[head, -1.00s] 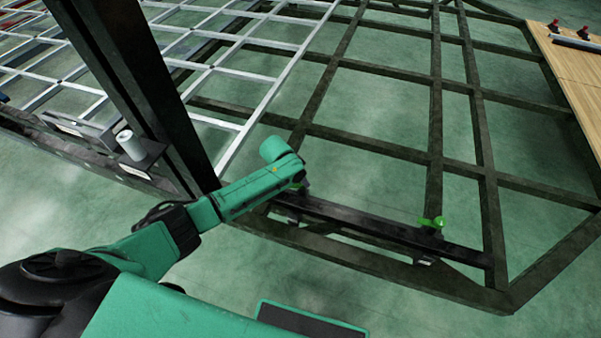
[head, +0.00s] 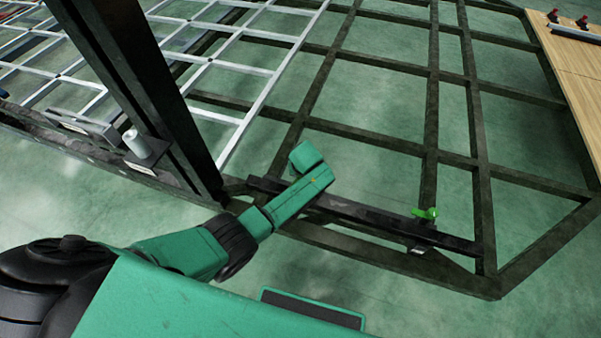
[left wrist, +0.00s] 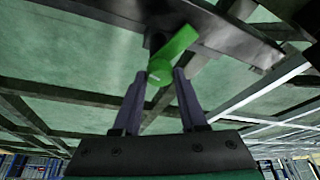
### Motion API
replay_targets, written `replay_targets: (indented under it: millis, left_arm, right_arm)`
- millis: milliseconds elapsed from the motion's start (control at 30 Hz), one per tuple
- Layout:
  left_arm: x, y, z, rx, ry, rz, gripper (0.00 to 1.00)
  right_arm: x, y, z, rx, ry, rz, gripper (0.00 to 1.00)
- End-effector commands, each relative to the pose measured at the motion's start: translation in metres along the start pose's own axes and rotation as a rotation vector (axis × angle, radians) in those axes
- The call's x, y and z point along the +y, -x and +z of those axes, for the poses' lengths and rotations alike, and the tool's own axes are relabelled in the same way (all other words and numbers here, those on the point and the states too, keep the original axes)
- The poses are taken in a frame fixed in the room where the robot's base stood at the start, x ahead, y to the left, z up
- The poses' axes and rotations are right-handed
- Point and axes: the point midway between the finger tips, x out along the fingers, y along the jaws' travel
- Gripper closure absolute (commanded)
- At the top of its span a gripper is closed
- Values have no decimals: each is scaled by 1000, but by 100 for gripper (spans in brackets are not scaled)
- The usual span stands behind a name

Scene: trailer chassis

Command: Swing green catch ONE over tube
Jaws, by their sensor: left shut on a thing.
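A dark tube (head: 365,215) lies along the near edge of the dark chassis frame; it crosses the top of the left wrist view (left wrist: 225,38). One green catch (head: 427,214) stands at the tube's right part. Another green catch (left wrist: 174,55) shows in the left wrist view beside the tube, its arm slanting up to the right toward the tube. My left gripper (left wrist: 160,78) is shut on this catch, with a finger on each side. In the head view my green wrist covers the gripper and this catch. My right gripper is not in view.
A dark post (head: 140,85) rises close to the left of my arm. A pale metal grid (head: 245,65) lies at the back left, a wooden board (head: 575,85) at the right. Chassis bars surround the tube.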

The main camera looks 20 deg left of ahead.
Motion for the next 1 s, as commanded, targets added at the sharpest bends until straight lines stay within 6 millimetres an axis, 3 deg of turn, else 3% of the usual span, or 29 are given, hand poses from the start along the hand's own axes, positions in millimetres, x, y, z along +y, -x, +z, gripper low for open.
replay_targets:
  millis: [433, 1000]
  left_arm:
    - [2, -2, 0, -1, 259, -105, 100]
    - [2, 0, -1, 1, 310, -126, 100]
  right_arm:
    - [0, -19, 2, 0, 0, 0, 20]
    - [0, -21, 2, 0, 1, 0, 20]
